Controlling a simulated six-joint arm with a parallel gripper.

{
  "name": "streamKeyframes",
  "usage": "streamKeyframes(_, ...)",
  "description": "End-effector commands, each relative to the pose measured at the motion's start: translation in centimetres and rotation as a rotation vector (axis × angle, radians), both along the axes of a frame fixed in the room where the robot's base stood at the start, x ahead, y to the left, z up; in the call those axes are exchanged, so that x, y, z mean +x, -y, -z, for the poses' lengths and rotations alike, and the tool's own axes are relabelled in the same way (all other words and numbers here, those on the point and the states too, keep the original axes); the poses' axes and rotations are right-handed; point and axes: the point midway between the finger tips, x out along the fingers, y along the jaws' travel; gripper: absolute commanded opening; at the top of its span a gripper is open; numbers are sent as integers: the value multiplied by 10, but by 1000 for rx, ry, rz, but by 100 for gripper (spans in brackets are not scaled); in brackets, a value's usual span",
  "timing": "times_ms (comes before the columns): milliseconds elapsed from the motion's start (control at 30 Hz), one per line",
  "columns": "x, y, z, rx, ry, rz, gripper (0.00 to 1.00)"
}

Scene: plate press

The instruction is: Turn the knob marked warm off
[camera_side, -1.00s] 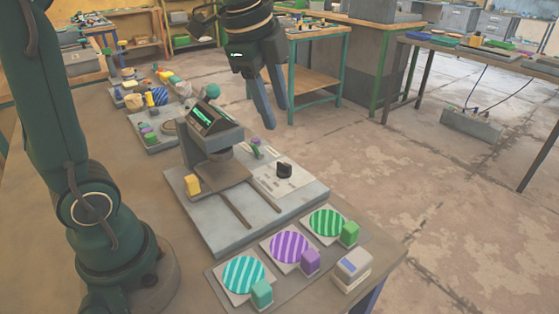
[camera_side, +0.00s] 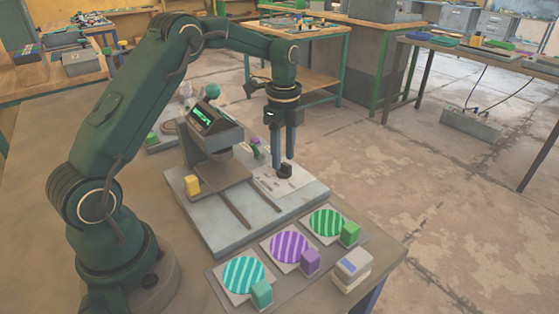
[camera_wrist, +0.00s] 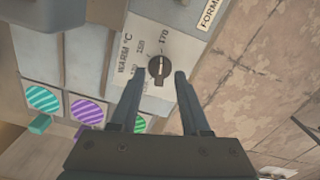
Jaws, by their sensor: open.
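The black knob (camera_side: 285,170) stands on a pale panel (camera_side: 268,184) at the right of the press base. In the wrist view the panel reads "WARM °C" with numbers including 150 and 170, and the knob (camera_wrist: 159,68) has a light pointer line lying roughly up and down in the picture. My gripper (camera_side: 283,163) points down over the knob in the side view. Its fingers are open, with the fingertips close to the knob. In the wrist view the fingertips (camera_wrist: 158,76) lie to either side of it with gaps. Contact cannot be told.
The press with a lit green display (camera_side: 203,117) stands left of the knob. Teal, purple and green striped discs (camera_side: 289,247) with matching blocks lie on a tray in front. A "FORMA..." label (camera_wrist: 210,14) lies beyond the panel.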

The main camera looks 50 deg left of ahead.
Motion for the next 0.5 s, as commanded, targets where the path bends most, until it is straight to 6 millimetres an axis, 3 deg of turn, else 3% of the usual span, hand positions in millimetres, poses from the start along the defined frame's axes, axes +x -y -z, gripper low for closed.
streamKeyframes(167,-1,0,15,-1,-2,0,46)
streamKeyframes(433,0,0,16,0,1,0,46)
streamKeyframes(467,0,0,16,0,1,0,39)
streamKeyframes(500,0,0,16,0,1,0,23)
